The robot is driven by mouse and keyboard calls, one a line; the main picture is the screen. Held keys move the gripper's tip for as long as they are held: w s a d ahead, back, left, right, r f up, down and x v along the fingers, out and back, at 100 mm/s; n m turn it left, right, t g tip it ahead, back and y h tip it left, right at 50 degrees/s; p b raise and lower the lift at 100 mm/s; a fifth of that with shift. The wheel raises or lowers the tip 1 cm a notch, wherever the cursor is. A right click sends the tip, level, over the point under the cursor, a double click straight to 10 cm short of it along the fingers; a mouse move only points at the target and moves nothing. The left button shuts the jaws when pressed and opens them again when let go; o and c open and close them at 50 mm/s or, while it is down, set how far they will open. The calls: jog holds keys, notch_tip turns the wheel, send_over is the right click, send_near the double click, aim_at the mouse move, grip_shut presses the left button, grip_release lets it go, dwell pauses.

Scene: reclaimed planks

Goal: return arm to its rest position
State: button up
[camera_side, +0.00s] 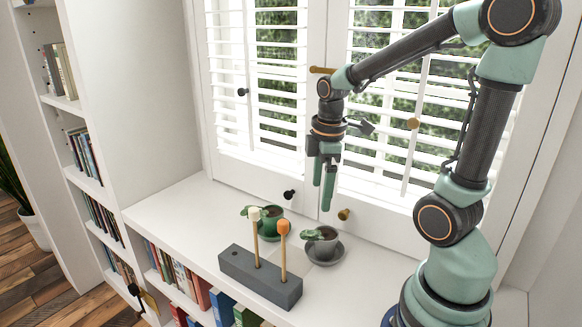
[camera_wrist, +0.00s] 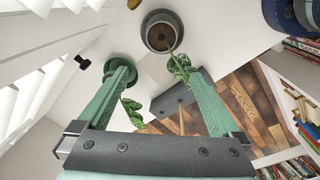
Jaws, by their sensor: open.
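My gripper (camera_side: 322,196) hangs in the air in front of the window shutters, pointing down above the white ledge. Its two green fingers are apart with nothing between them. In the wrist view my gripper (camera_wrist: 158,78) also shows open and empty, its fingers spread above the ledge. My arm reaches in from the right, bent at the elbow, and touches nothing that I can see.
On the white ledge (camera_side: 180,215) stand a green potted plant (camera_side: 271,226), a grey potted plant (camera_side: 322,246) on a saucer, and a grey block (camera_side: 258,278) holding two upright sticks, one white-tipped, one orange-tipped. Shutters (camera_side: 385,110) stand behind; bookshelves (camera_side: 92,165) are left.

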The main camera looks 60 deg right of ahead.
jog(key=a+r+m+t, duration=0.4)
jog(key=a+r+m, duration=0.3)
jog(key=a, duration=0.3)
jog(key=shift+s+a+m+t, duration=0.25)
jog(key=shift+a+m+t, duration=0.1)
jog(key=shift+m, duration=0.35)
